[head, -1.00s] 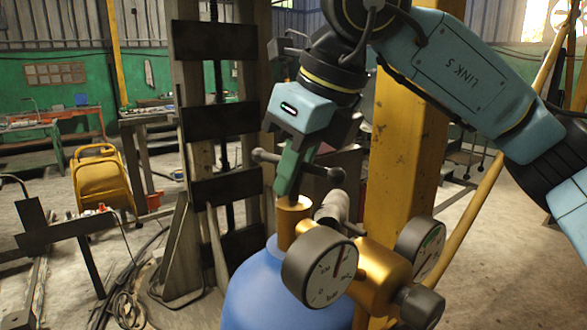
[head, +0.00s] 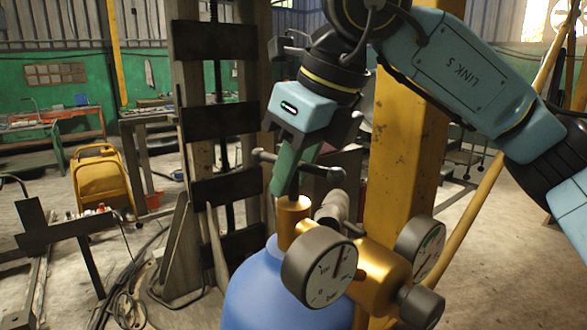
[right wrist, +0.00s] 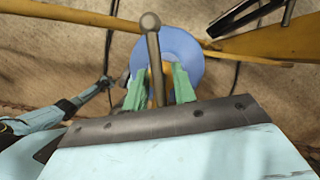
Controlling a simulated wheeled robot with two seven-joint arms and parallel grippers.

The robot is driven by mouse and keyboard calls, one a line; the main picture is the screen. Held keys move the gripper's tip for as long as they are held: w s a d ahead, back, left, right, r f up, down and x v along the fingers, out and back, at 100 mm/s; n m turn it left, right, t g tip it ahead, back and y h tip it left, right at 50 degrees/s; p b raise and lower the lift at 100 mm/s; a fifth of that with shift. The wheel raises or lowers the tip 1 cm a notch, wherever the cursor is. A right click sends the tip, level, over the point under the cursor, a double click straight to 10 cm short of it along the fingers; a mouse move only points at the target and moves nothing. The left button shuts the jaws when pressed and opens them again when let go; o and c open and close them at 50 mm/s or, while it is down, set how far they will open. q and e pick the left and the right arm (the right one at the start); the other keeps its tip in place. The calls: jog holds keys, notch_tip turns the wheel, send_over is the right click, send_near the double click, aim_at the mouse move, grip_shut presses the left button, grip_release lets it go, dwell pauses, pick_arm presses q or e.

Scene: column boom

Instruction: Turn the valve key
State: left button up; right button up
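The valve key (head: 327,172) is a dark grey T-bar with round knob ends. It stands on the brass valve top (head: 294,206) of a blue cylinder (head: 262,285). My right gripper (head: 287,185) points down over it with green fingers. In the right wrist view the key's bar (right wrist: 153,50) runs between the two fingers (right wrist: 159,90), with a visible gap beside it, so the gripper looks open around the key. In that view an arm that appears to be my left one comes in from the left. Its gripper (right wrist: 106,82) is too small to read.
Two round gauges (head: 320,276) (head: 420,247) on a brass body stand close in front and right of the valve. A yellow column (head: 405,165) rises just behind. A dark steel frame (head: 222,120) stands behind left. Cables (head: 125,300) lie on the floor.

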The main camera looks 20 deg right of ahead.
jog(key=shift+o, duration=0.5)
jog(key=v, duration=1.3)
jog(key=shift+r+b, duration=0.15)
jog(key=shift+b, duration=0.25)
jog(key=shift+o, duration=0.2)
